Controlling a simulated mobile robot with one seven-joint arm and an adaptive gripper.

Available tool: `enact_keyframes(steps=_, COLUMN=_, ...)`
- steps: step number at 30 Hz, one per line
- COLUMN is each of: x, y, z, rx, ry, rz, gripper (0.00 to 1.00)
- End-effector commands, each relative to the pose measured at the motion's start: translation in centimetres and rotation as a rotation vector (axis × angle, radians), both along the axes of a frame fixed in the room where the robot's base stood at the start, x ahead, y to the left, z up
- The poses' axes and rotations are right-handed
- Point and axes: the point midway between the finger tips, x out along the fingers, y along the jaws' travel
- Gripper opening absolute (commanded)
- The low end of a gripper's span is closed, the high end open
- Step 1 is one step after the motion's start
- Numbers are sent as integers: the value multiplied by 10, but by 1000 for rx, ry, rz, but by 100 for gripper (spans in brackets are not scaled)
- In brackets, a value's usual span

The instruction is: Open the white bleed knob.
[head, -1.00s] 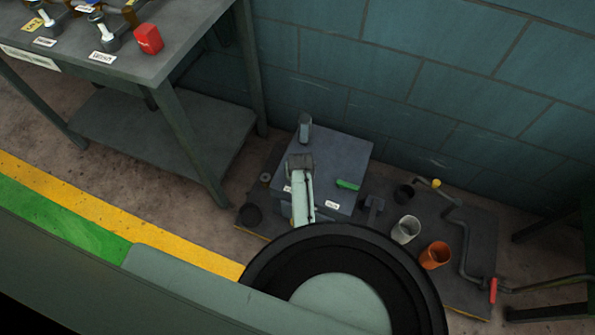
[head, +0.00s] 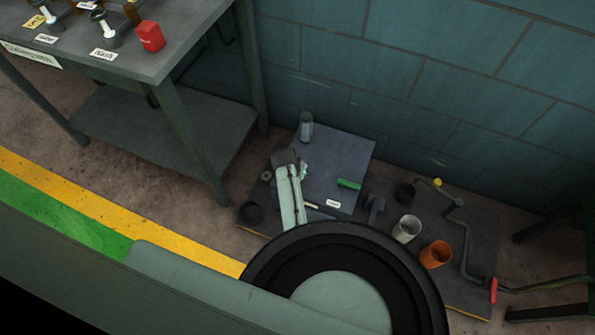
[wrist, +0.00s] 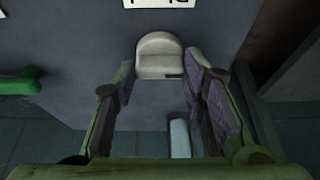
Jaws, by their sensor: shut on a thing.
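The white bleed knob (wrist: 160,56) sits on the blue-grey box, just under a white label, in the wrist view. My gripper (wrist: 160,82) has one finger on each side of the knob and is shut on it. In the head view, my gripper (head: 291,165) is over the left side of the box (head: 338,160). I cannot clearly make out the knob there, as my arm covers much of that side.
A green handle (head: 348,184) and a white label (head: 333,203) are on the box. A grey cylinder (head: 306,127) stands at its back. A grey cup (head: 407,229), an orange cup (head: 435,254) and a crank (head: 462,235) are to the right. A workbench (head: 165,60) stands at left.

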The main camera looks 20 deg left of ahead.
Motion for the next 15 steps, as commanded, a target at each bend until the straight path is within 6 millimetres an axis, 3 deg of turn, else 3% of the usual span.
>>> enact_keyframes(steps=8, x=-1, y=0, z=0, rx=1, ry=2, rz=-3, gripper=10)
enact_keyframes(steps=9, x=-1, y=0, z=0, rx=1, ry=2, rz=-3, gripper=39)
enact_keyframes(steps=15, x=0, y=0, z=0, rx=1, ry=1, rz=-2, gripper=52)
